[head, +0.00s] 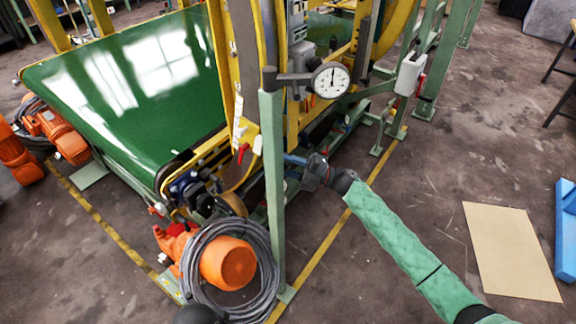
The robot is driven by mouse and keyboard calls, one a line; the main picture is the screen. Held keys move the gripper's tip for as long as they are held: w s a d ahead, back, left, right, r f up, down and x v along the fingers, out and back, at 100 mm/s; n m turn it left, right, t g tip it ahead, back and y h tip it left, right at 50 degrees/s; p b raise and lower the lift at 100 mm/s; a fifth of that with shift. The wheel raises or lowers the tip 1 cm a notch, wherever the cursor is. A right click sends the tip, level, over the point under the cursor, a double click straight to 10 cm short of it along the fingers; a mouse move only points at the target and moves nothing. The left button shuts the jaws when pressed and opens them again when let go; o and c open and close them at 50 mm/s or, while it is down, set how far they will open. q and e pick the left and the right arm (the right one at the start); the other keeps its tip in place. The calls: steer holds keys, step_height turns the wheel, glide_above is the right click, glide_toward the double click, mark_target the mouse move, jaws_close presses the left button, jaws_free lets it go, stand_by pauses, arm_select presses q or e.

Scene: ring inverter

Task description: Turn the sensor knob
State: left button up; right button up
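I cannot tell for sure which part is the sensor knob. My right arm, in a green quilted sleeve, reaches in from the lower right. Its dark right gripper (308,170) is below the gauge, just right of the green post and apart from the gauge. Its fingers are too small to read. My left gripper is not in view.
The green post (272,190) stands close left of my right gripper. A green conveyor belt (130,85) fills the upper left. A coiled grey cable (232,270) with orange robot parts lies at the post's foot.

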steer(key=o, duration=0.7)
steer(key=shift+d, duration=0.1)
steer(key=shift+d+f, duration=0.2)
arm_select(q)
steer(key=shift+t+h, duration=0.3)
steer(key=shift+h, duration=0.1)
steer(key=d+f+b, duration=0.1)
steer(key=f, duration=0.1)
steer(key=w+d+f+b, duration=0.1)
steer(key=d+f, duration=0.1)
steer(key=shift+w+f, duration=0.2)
arm_select(e)
steer(key=v, duration=0.7)
steer(key=shift+d, duration=0.2)
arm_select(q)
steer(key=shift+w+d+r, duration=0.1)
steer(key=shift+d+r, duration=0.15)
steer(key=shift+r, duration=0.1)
arm_select(e)
steer(key=shift+w, duration=0.15)
